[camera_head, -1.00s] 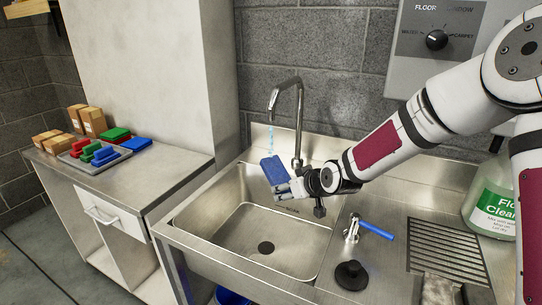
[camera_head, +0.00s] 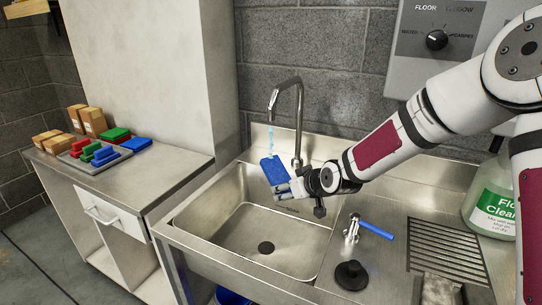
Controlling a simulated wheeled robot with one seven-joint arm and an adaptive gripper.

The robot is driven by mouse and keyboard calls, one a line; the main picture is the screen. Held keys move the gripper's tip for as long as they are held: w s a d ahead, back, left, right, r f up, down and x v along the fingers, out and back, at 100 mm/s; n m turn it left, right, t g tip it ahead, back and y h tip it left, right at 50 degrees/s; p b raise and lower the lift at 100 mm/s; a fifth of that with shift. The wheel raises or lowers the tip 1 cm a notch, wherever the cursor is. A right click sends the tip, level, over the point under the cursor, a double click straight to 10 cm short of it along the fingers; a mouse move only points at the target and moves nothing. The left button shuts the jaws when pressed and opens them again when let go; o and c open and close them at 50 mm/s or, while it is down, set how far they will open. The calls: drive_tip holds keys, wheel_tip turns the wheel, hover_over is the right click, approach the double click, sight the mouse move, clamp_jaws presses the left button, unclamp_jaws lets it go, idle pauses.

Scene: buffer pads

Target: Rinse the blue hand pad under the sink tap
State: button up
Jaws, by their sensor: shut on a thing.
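The blue hand pad (camera_head: 273,169) is tilted and held above the sink basin (camera_head: 228,223), near its back edge. My gripper (camera_head: 287,186) is shut on the lower right part of the pad, coming in from the right. The tap (camera_head: 299,118) arches up behind the basin. A thin pale-blue stream of water (camera_head: 270,140) falls from its spout onto the top of the pad. The pad's far side and the fingers' exact grip are partly hidden.
A blue-handled valve (camera_head: 376,230) and a black round stopper (camera_head: 351,274) are on the counter right of the basin. A green-labelled cleaner bottle (camera_head: 492,200) stands further right. A tray (camera_head: 72,161) of coloured pads and several boxes sit on the left counter.

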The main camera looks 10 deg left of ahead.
idle(0.3)
drive_tip(key=s+d+p, duration=0.6)
drive_tip(key=s, duration=0.3)
drive_tip(key=shift+s+d, duration=0.15)
drive_tip(key=shift+d, duration=0.2)
